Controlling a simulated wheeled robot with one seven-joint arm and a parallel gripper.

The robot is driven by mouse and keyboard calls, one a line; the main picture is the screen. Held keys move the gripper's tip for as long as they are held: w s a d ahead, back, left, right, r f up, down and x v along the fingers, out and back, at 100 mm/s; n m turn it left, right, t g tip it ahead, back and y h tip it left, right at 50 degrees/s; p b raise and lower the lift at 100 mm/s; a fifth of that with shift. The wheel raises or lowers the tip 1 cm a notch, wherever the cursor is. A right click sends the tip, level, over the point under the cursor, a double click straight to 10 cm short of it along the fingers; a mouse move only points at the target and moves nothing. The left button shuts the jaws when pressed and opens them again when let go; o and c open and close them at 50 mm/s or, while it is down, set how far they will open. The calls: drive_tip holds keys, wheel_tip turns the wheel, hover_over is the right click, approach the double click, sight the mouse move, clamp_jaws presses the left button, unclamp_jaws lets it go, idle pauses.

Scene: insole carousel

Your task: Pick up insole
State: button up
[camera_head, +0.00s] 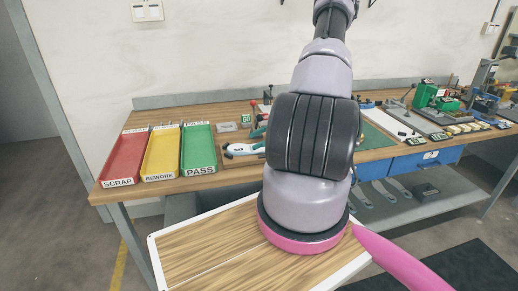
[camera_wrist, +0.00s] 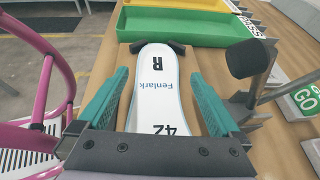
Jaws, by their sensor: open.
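A white insole (camera_wrist: 161,68) marked "R", "Fenlark" and "42" shows in the wrist view, with its far end against a dark support. My gripper (camera_wrist: 157,77) is open, with one teal finger on each side of the insole. A gap shows on each side towards the far end. The insole's near end is hidden behind my gripper's body.
Red (camera_head: 122,160), yellow (camera_head: 161,152) and green (camera_head: 198,147) trays labelled SCRAP, REWORK and PASS stand at the bench's left. A black-capped post (camera_wrist: 250,59) stands close right of the gripper. GO blocks (camera_wrist: 302,95) lie farther right. Fixtures (camera_head: 436,98) fill the bench's right.

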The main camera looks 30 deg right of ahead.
sight(232, 151)
drive_tip(key=x, duration=0.6)
drive_tip(key=shift+s, duration=0.15)
drive_tip(key=c, duration=1.1)
drive_tip(key=shift+r, duration=0.1)
